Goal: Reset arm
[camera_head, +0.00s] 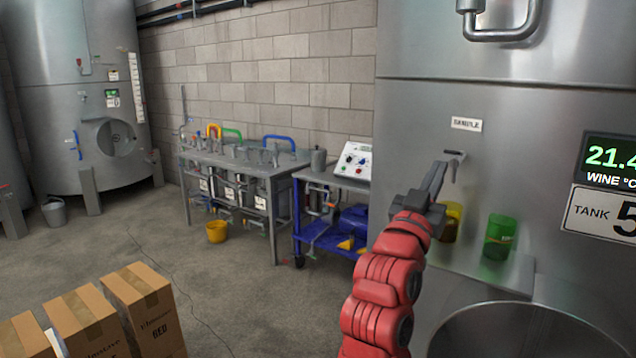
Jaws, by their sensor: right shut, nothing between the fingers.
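My right gripper (436,178) is raised in front of the large steel tank at the right, at the end of my red arm. Its fingers are together with nothing held. They point up toward the small sample tap (453,160) below the "SAMPLE" label; I cannot tell whether they touch it. A yellow-amber cup (451,222) stands on the tank's shelf (515,272), partly hidden behind my right gripper. A green cup (499,237) stands to its right on the same shelf. My left gripper is not in view.
The tank (560,120) fills the right side. Cardboard boxes (142,305) stand at the lower left. A steel bench (245,165) and a blue cart (335,235) stand along the wall. A yellow bucket (216,232) is on the floor. The middle floor is clear.

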